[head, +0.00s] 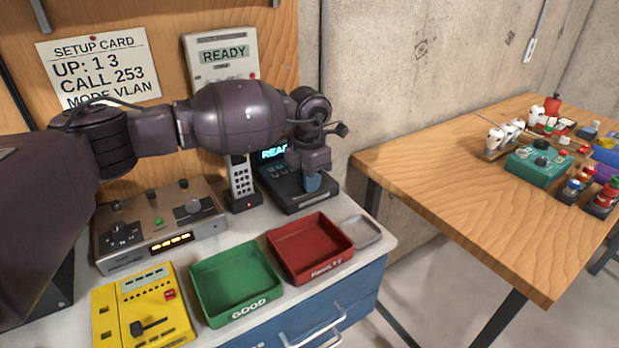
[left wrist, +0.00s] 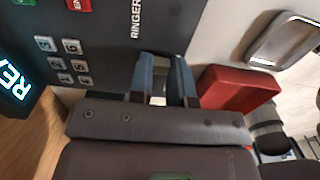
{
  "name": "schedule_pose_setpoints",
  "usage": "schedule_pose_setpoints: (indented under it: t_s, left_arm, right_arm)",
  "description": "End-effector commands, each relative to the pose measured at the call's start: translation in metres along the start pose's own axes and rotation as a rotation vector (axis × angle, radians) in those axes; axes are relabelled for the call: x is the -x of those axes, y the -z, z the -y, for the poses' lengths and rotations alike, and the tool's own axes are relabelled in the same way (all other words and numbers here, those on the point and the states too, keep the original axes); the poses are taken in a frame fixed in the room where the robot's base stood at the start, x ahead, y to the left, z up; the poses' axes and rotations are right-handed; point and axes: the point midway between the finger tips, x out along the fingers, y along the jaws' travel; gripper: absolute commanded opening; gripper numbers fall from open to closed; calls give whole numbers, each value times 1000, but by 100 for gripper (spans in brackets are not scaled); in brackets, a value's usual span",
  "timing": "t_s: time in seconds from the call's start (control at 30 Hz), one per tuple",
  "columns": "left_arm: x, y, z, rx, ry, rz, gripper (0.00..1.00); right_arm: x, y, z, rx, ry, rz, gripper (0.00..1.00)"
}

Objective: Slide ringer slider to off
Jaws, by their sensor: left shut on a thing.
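The desk phone (head: 309,203) is dark, with a lit cyan display, and stands on the bench behind the red tray. In the left wrist view its dark face (left wrist: 112,22) carries keypad buttons and the printed word RINGER. My left gripper (head: 312,184) is over the phone's right side, pointing down. In the left wrist view the blue fingertips of the left gripper (left wrist: 166,68) are close together at the phone's edge, beside the RINGER label. They are shut on the ringer slider, which they hide. I cannot tell its position. My right gripper is not in view.
A red tray (head: 344,258), green tray (head: 197,296) and small grey dish (head: 377,236) lie in front. A cordless handset (head: 241,182) stands close left of the phone. A grey console (head: 113,262) and yellow tester (head: 110,331) are further left. A wooden table (head: 440,190) stands right.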

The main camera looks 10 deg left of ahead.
Motion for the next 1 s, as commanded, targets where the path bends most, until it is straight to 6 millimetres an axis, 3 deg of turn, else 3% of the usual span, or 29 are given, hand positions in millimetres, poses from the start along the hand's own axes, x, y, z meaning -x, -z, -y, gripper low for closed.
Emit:
schedule_pose_setpoints:
  t_s: [0.13,0.3,0.7,0.73,0.8,0.9,1.0]
  left_arm:
    - [7,19,-1,2,-6,2,0]
    - [6,39,-1,1,-5,2,0]
    - [1,46,-1,1,-2,-2,0]
    - [1,46,-1,1,-2,-2,20]
    - [1,46,-1,1,-2,-2,30]
    - [1,46,-1,1,-1,-2,45]
    - [1,46,0,1,-1,-1,45]
  right_arm:
    - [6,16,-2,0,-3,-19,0]
    - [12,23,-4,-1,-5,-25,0]
    - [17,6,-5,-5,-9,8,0]
    - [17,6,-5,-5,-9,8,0]
    - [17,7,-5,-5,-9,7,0]
    - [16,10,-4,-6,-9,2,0]
    - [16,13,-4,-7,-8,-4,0]
